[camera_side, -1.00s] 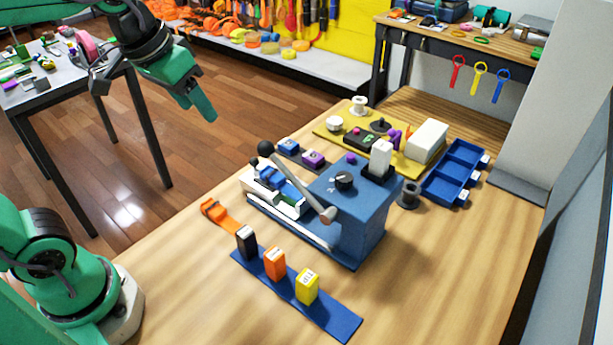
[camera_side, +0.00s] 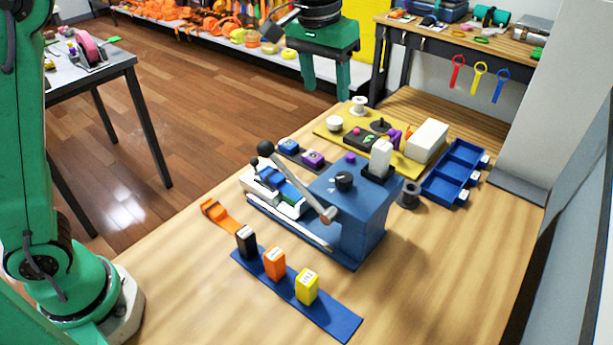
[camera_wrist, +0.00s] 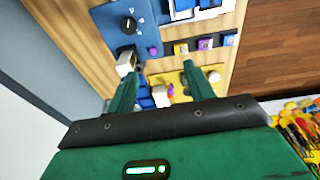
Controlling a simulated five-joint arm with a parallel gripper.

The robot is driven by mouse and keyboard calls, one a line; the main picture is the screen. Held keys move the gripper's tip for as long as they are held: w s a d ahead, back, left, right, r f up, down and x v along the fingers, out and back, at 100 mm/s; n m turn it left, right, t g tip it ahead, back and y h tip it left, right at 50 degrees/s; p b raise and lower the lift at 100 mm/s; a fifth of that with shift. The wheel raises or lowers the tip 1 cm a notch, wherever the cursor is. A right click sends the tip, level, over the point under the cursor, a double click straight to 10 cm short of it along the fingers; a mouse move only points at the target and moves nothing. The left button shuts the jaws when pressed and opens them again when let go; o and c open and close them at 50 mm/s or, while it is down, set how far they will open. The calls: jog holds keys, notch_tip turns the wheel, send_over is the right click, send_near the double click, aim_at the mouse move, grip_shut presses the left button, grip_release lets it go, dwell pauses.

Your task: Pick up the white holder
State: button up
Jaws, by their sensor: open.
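More than one white piece is in view, and I cannot tell which is the holder. An upright white block (camera_side: 380,158) stands in a dark socket on top of the blue machine; it also shows in the wrist view (camera_wrist: 126,63). A larger white box (camera_side: 427,140) lies on the yellow mat, partly hidden by a finger in the wrist view (camera_wrist: 160,96). A white cradle (camera_side: 290,208) with blue pieces sits at the machine's front. My gripper (camera_side: 326,85) is open and empty, high above the far side of the bench; its fingers show in the wrist view (camera_wrist: 160,72).
The blue machine (camera_side: 365,215) has a long lever with a black knob (camera_side: 265,148). The yellow mat (camera_side: 330,127) carries spools and small parts. A blue tray (camera_side: 452,175) stands at right. Black, orange and yellow blocks stand on a blue strip (camera_side: 338,318) in front.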

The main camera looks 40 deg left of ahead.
jog(key=g, duration=0.2)
send_over(383, 145)
jog(key=shift+y, duration=0.3)
notch_tip(383, 145, down, 6)
jog(key=shift+d+f, duration=0.1)
jog(key=shift+f, duration=1.3)
jog(key=shift+f, duration=2.6)
